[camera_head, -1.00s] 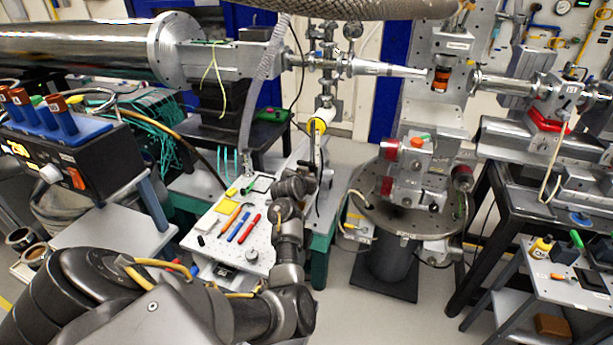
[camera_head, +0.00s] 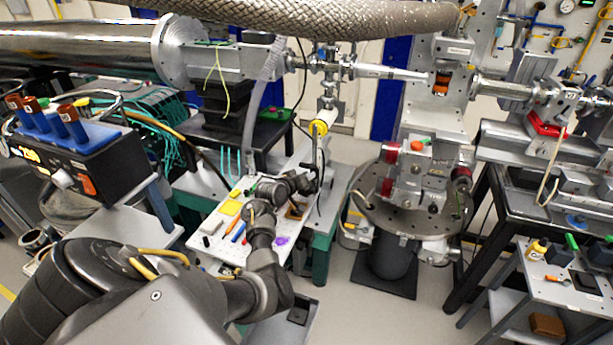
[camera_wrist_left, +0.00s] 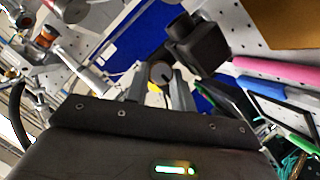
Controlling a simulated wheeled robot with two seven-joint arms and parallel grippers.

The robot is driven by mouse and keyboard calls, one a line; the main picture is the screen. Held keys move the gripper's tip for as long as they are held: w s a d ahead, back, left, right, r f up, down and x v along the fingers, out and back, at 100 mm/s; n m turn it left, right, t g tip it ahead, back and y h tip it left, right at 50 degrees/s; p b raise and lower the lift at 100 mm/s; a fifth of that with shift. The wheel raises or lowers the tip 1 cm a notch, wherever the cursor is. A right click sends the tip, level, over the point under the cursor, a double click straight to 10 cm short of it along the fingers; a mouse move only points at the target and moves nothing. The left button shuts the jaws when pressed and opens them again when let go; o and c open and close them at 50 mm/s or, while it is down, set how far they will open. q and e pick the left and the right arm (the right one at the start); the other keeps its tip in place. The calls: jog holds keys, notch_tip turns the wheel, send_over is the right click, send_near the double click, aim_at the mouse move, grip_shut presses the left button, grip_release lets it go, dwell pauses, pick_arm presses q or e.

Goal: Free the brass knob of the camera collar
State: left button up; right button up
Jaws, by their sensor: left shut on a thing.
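My left gripper (camera_head: 316,180) reaches over the right side of the perforated board (camera_head: 208,252), below the yellow ring on the grey rail. In the left wrist view its two grey fingers (camera_wrist_left: 160,92) are closed around a small round piece with a dark rim and a brownish face, apparently the brass knob (camera_wrist_left: 159,73). A black block with a short cylinder, probably the camera (camera_wrist_left: 203,47), is just beside the fingers. The collar cannot be made out clearly. The knob is too small to tell in the head view. My right gripper is not in view.
The board holds a yellow pad (camera_head: 230,208), pens and a purple piece (camera_head: 282,240). The wrist view shows a pink marker (camera_wrist_left: 262,66) and a blue surface (camera_wrist_left: 130,50). A round stage (camera_head: 380,212) stands to the right, with open floor (camera_head: 335,290) in front.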

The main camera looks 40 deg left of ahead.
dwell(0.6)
pick_arm(q)
jog(key=o, duration=1)
jog(key=shift+f, duration=0.1)
